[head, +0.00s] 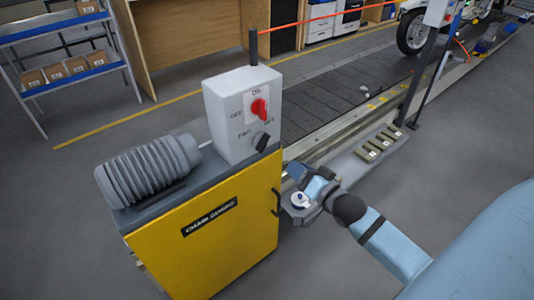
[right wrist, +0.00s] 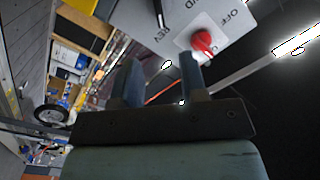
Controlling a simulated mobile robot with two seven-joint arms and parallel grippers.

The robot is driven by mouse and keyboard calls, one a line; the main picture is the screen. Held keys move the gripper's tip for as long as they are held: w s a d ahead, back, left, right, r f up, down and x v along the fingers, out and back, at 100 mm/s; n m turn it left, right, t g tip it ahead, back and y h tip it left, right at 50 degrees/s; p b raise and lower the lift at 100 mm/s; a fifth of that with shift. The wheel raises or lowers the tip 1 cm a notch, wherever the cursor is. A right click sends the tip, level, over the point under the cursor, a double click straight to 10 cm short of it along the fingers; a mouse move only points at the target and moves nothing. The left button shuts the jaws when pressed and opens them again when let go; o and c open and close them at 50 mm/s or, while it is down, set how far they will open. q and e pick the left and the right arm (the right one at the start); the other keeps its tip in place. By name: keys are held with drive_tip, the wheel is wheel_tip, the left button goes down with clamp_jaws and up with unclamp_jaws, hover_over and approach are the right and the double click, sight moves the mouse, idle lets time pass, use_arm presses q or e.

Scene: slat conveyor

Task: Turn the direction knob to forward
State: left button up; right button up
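The grey control box (head: 240,115) stands on the yellow chain guard cabinet (head: 215,245). The black direction knob (head: 261,143) is low on its front face, between the FWD and REV labels. It is tilted, with its upper end towards the REV side. The red knob (head: 259,108) sits above it, by ON and OFF. My right gripper (head: 297,176) is below and right of the box, apart from the knobs. In the right wrist view its fingers (right wrist: 160,65) are apart and empty; the direction knob (right wrist: 158,14) is cut by the top edge. My left gripper is out of view.
The slat conveyor (head: 335,98) runs back to the right behind the box. A ribbed grey motor (head: 150,170) lies on the cabinet, left of the box. A dark post (head: 253,47) rises behind the box. A shelf with several small blocks (head: 372,150) is beside the conveyor.

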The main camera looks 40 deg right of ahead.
sight(267, 144)
drive_tip(key=w, duration=0.9)
drive_tip(key=w+a+b, duration=0.1)
drive_tip(key=w, duration=0.3)
drive_tip(key=shift+w, duration=0.2)
drive_tip(key=shift+c, duration=0.4)
clamp_jaws()
